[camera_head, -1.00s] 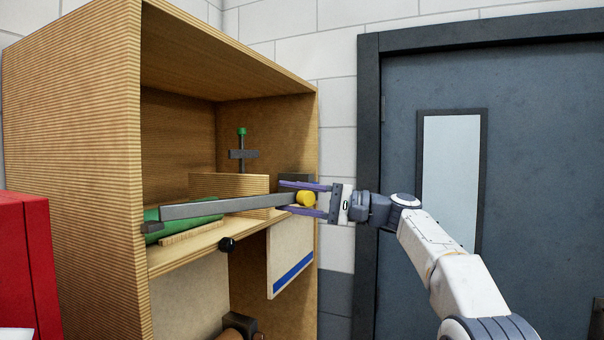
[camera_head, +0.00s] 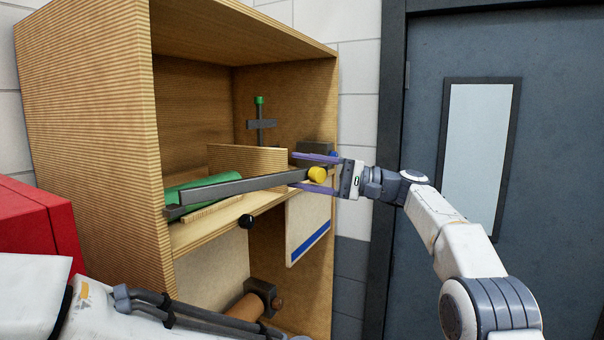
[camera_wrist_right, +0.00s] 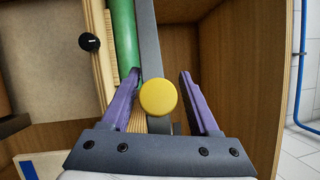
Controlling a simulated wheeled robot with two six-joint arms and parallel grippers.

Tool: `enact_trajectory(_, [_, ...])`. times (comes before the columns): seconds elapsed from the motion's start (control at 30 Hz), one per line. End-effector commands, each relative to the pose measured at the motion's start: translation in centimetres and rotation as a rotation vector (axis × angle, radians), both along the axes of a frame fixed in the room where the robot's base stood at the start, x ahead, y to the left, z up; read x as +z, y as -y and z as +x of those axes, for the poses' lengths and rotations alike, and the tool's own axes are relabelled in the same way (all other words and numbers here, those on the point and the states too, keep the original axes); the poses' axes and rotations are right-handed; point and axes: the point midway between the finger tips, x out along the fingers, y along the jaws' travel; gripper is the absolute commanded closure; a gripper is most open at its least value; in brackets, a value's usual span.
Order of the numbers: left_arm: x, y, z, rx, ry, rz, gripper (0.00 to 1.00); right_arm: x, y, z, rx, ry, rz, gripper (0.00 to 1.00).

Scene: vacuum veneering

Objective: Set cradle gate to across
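The cradle gate is a long grey bar (camera_head: 240,185) with a yellow knob (camera_head: 317,174) near its right end. It stretches across the front of the shelf, in front of a green roll (camera_head: 205,188), its left end beside a small dark bracket (camera_head: 173,213). My right gripper (camera_head: 298,171) is open with its purple fingers on either side of the knob. In the right wrist view the yellow knob (camera_wrist_right: 158,97) sits between the fingers with gaps on both sides. My left arm shows at the bottom left of the head view; its gripper is out of view.
A wooden cabinet (camera_head: 90,130) surrounds the shelf. Inside stand a wooden block (camera_head: 250,160) and a green-topped clamp (camera_head: 262,124). A red box (camera_head: 30,220) is at left, a grey door (camera_head: 420,110) at right.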

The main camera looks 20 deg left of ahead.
Motion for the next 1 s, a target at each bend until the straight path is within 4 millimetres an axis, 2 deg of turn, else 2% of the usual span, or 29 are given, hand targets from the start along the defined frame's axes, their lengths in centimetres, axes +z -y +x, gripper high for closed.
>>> enact_trajectory(0.3, [0.0, 0.0, 0.0, 0.000, 0.000, 0.000, 0.50, -0.2, -0.1, 0.0, 0.003, 0.001, -0.005, 0.28])
enact_trajectory(0.43, [-0.4, 0.0, 0.0, 0.000, 0.000, 0.000, 0.50, -0.5, 0.7, 0.2, 0.001, 0.001, -0.005, 0.28])
enact_trajectory(0.8, [-1.8, 0.0, 0.0, -0.002, 0.000, 0.000, 0.50, -1.4, 7.5, 1.5, -0.002, 0.000, -0.004, 0.28])
enact_trajectory(1.0, [-1.6, 0.0, 0.0, -0.002, 0.000, 0.000, 0.50, -1.6, 9.7, 1.8, 0.002, 0.001, -0.004, 0.28])
